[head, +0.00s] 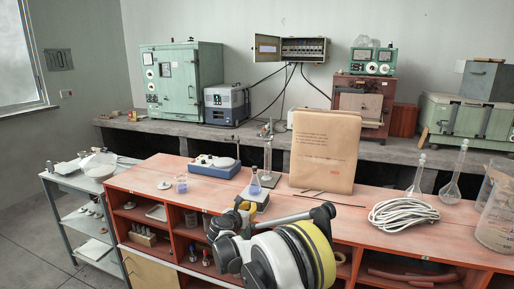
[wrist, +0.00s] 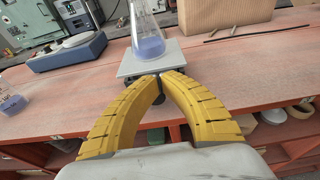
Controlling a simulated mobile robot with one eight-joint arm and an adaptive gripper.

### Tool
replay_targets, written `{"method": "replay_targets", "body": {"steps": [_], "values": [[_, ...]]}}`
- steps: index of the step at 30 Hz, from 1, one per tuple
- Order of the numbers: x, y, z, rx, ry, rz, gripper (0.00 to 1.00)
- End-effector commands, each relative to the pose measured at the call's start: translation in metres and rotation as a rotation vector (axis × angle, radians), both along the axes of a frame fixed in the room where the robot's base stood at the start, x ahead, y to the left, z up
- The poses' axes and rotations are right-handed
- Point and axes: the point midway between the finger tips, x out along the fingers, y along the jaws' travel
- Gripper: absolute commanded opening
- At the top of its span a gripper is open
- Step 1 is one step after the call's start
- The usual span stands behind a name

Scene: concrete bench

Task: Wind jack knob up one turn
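A small lab jack with a pale grey top plate (head: 262,196) stands near the front edge of the red bench top. Its plate (wrist: 134,68) also shows in the wrist view. A conical flask with blue-violet liquid (wrist: 151,46) stands upright on the plate; it also shows in the head view (head: 255,187). My gripper (wrist: 161,78) has curved yellow fingers. Their tips come nearly together at the front of the jack, with the dark jack knob (wrist: 159,98) between them. The fingers hide most of the knob. In the head view my gripper (head: 246,207) is small and partly covered by my arm.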

Motion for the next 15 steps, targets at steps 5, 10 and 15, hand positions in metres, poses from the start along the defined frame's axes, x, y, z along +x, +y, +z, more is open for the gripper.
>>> {"method": "replay_targets", "body": {"steps": [5, 10, 15], "values": [[0.0001, -0.0013, 0.0, 0.001, 0.001, -0.002, 0.0], [-0.0006, -0.0032, 0.0053, 0.001, 0.001, -0.002, 0.0], [-0.0033, -0.0024, 0.0073, 0.0, 0.0, -0.001, 0.0]]}}
